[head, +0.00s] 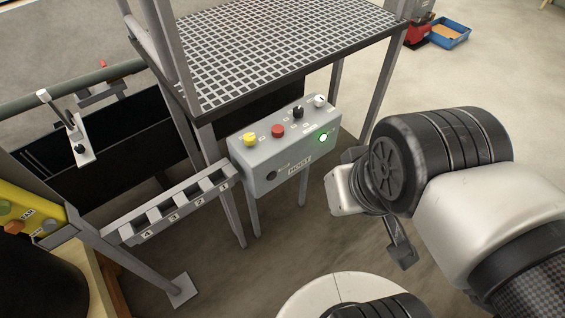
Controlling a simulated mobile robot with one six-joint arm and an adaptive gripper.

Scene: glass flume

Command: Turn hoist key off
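The grey hoist control box (262,150), labelled HOIST, stands beside the grated platform. Its sloped top carries a yellow button (250,139), a red button (278,131), a black knob (298,112) and a white knob (320,101). A green lamp (323,137) on it is lit. A dark round fitting (271,175) sits on its front face; I cannot tell whether it is the key switch or how anything in it is turned. My gripper end (346,190) is right of the box, apart from it in the picture. Its fingers cannot be made out clearly.
The grated platform (285,45) rises behind the box. A numbered slotted rack (170,207) lies left of it. A yellow control panel (32,212) is at the far left. A blue tray (450,33) lies at the back right.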

